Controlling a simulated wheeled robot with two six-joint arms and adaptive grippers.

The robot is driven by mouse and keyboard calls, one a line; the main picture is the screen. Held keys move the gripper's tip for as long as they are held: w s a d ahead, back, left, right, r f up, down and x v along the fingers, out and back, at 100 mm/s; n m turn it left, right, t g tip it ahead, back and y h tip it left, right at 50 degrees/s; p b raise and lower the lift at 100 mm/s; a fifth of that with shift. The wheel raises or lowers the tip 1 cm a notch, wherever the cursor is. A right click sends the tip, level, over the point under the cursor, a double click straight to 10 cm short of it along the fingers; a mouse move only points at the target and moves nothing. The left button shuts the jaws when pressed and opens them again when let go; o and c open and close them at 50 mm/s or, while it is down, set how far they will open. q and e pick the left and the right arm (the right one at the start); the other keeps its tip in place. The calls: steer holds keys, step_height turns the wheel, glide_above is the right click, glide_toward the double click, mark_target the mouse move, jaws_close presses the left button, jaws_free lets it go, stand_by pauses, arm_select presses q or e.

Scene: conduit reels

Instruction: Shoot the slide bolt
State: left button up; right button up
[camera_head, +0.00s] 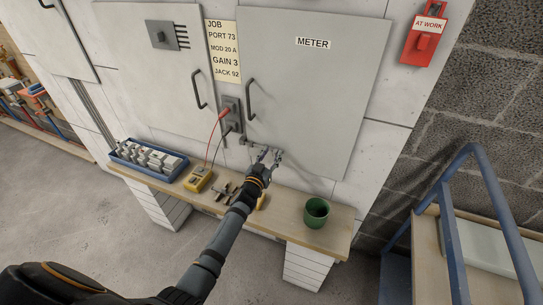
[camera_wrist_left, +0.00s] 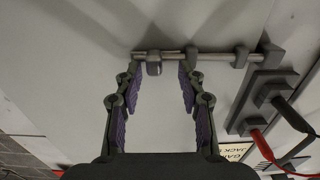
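The slide bolt (camera_wrist_left: 205,55) is a thin grey metal rod held in small dark brackets, low on the meter cabinet door. A short dark knob (camera_wrist_left: 153,64) sticks out from the rod near one end. In the head view the bolt (camera_head: 252,144) shows below the door handle, partly hidden by my gripper. My left gripper (camera_head: 268,156) is at the bolt. In the left wrist view its purple-padded fingers (camera_wrist_left: 160,72) are open, with the knob between their tips and no clear contact. My right gripper is not in view.
A jack panel (camera_wrist_left: 265,97) with red and black leads sits beside the bolt. The bench (camera_head: 278,217) below holds a yellow meter (camera_head: 198,179), a blue tray (camera_head: 117,152) of grey parts and a green cup (camera_head: 316,212). A blue railing (camera_head: 490,200) stands at right.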

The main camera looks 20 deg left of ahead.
arm_select(q)
steer(key=shift+s, duration=0.15)
steer(key=s, duration=1.1)
steer(key=shift+s+a, duration=0.15)
steer(key=shift+s, duration=0.25)
steer(key=s+a+f+g+p, duration=0.15)
steer(key=s+f, duration=0.25)
steer(key=f, duration=0.4)
steer(key=s+f+g+y+p, duration=0.1)
steer(key=s+f+g, duration=0.25)
steer(key=f, duration=0.55)
steer(key=s+a+f+g+p, duration=0.15)
steer(key=s+f, duration=0.25)
steer(key=f, duration=0.4)
steer(key=s+f+g+p, duration=0.1)
steer(key=s+f+g, duration=0.2)
steer(key=s, duration=0.8)
steer(key=s+a+f+g+p, duration=0.1)
steer(key=s+f+g, duration=0.3)
steer(key=s+f, duration=0.3)
steer(key=s+f+g+p, duration=0.1)
steer(key=s+f+g, duration=0.2)
steer(key=s, duration=1.2)
step_height(320, 180, down, 3)
steer(key=shift+a+f, duration=0.1)
steer(key=shift+a, duration=0.2)
